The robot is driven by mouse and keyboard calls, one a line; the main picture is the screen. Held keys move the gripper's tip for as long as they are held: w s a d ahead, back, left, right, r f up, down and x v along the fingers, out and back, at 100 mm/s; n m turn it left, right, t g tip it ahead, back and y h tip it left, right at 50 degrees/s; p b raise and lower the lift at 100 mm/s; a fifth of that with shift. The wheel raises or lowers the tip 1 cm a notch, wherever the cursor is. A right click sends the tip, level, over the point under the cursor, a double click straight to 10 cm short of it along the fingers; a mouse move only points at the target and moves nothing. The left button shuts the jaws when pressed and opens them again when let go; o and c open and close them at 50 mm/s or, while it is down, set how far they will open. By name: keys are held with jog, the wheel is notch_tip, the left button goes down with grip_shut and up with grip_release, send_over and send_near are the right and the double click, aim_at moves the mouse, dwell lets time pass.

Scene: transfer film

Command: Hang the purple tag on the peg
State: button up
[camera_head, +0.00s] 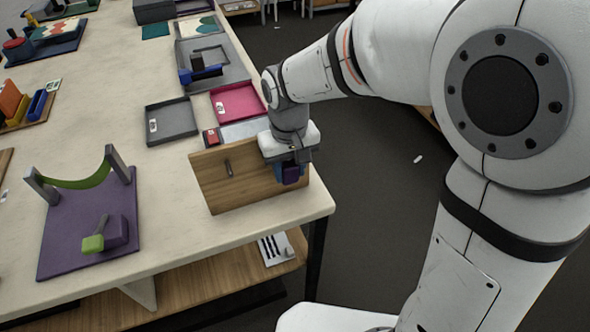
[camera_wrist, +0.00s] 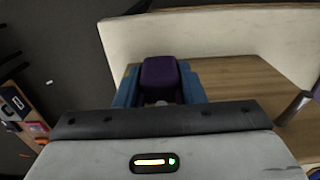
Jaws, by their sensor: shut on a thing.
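A short grey peg (camera_head: 228,167) stands out from the board, left of the gripper. In the wrist view the purple tag (camera_wrist: 160,76) sits between the blue fingertips (camera_wrist: 160,90). The peg (camera_wrist: 294,107) shows at the right edge there, apart from the tag. The wooden board (camera_wrist: 235,85) lies behind the tag. The tag's hole is not visible.
The board stands near the right front corner of a pale table (camera_head: 170,225). A grey tray (camera_head: 171,122) and a pink tray (camera_head: 238,101) lie behind it. A purple base (camera_head: 70,245) with grey posts and a green strap stands at left. Bare tabletop separates it from the board.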

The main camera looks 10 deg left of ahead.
jog(key=shift+w+a+f, duration=0.2)
jog(key=shift+w, duration=0.05)
jog(key=o, duration=1)
jog(key=shift+o, duration=0.2)
jog(key=shift+r, duration=0.1)
jog(key=r, duration=0.4)
jog(key=shift+w+a+r, duration=0.15)
jog(key=shift+w+r, duration=0.05)
jog(key=shift+w, duration=0.15)
jog(key=shift+s+d+r, duration=0.1)
jog(key=shift+s+r, duration=0.1)
jog(key=shift+r, duration=0.4)
jog(key=shift+s+d+r, duration=0.15)
jog(key=shift+r, duration=0.45)
jog(key=shift+s+d+r, duration=0.1)
jog(key=shift+s+r, duration=0.1)
jog(key=shift+r, duration=0.4)
